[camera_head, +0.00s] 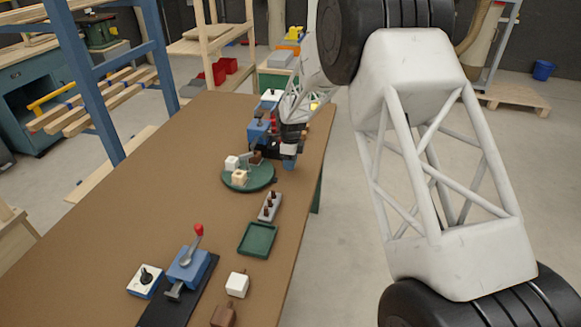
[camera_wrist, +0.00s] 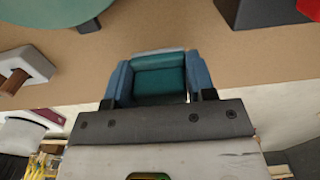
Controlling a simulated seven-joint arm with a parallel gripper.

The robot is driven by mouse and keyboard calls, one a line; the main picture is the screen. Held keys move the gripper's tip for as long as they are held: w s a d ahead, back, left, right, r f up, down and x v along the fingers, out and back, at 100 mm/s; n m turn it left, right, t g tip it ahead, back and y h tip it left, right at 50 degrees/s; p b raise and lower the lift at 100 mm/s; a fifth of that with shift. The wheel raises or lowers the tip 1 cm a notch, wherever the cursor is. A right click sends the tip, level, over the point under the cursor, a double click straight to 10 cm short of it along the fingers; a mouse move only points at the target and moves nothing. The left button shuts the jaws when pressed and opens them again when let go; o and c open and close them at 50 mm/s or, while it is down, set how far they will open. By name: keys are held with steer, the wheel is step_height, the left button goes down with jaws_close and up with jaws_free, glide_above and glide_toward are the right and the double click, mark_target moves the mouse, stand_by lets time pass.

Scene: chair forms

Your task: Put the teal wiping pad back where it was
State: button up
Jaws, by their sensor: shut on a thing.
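My gripper (camera_wrist: 155,82) is shut on the teal wiping pad (camera_wrist: 160,78), which sits between its blue fingers in the wrist view. In the head view my gripper (camera_head: 289,162) is over the right edge of the table, just right of the round green turntable (camera_head: 262,184). The pad cannot be made out there. I cannot tell how high above the tabletop it is held. A square green tray (camera_head: 257,240) lies empty on the table, nearer the camera than the turntable.
White and brown blocks (camera_head: 239,177) stand on the turntable. A grey rack with brown pegs (camera_head: 269,206) lies near the right edge. A blue fixture with a red lever (camera_head: 187,265), a control box (camera_head: 145,281) and a white block (camera_head: 237,284) stand in front. The table's left side (camera_head: 130,200) is clear.

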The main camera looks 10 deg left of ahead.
steer(key=shift+f, duration=1.35)
steer(key=shift+f, duration=0.1)
steer(key=o, duration=0.9)
step_height(320, 180, up, 12)
steer(key=shift+r, duration=0.1)
steer(key=shift+d+r, duration=0.1)
